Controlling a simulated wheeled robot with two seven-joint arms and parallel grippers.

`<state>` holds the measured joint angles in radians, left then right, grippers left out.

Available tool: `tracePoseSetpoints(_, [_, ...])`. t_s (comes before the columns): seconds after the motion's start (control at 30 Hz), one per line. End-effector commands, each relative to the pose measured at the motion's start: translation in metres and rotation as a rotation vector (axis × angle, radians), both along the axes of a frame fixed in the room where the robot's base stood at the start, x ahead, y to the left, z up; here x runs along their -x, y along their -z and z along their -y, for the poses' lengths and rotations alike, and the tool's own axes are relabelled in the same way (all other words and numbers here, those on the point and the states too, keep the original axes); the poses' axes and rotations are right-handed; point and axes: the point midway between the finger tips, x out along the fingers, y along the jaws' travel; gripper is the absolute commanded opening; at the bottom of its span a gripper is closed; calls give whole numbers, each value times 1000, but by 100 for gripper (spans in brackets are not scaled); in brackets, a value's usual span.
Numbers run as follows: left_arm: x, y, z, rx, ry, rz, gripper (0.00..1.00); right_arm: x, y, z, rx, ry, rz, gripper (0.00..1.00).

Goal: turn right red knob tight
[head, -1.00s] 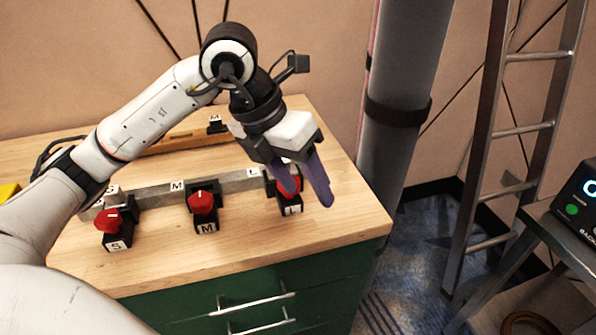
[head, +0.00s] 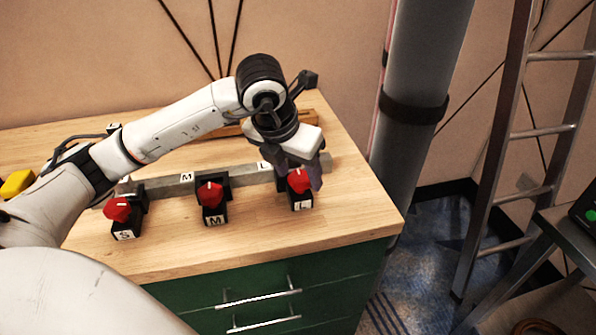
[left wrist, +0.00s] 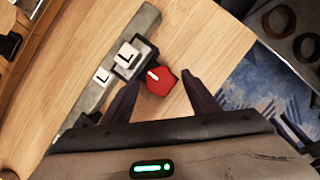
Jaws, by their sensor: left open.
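Three red knobs sit on black blocks along a grey bar (head: 245,176) on the wooden bench top. The right red knob (head: 299,182) is on the block marked L; the middle one (head: 210,194) is marked M and the left one (head: 117,209) S. My left gripper (head: 300,182) is just behind and above the right knob, its fingers pointing down. In the left wrist view the right knob (left wrist: 160,82), with a white pointer line, lies between the two spread fingers (left wrist: 158,100). I see no clear contact. My right gripper is not in view.
The bench (head: 270,230) has green drawers with metal handles (head: 260,298) below its front edge. A grey pipe (head: 420,90) and a ladder (head: 515,150) stand to the right. A yellow object (head: 17,183) is at the far left.

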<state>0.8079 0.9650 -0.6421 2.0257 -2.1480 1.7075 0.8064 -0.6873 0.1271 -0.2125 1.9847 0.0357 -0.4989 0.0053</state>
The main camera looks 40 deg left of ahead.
Motion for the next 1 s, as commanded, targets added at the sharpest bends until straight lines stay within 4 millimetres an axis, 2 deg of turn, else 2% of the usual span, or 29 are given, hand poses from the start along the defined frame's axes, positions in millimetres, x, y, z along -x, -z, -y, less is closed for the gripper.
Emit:
tracePoseSetpoints(0.23, [0,0,0,1,0,1,53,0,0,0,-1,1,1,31])
tracePoseSetpoints(0.47, [0,0,0,1,0,1,14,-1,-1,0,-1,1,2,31])
tracePoseSetpoints(0.77, [-1,1,-1,0,31,3,15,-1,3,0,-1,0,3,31])
tracePoseSetpoints(1.0, [-1,1,-3,0,158,5,15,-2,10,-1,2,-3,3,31])
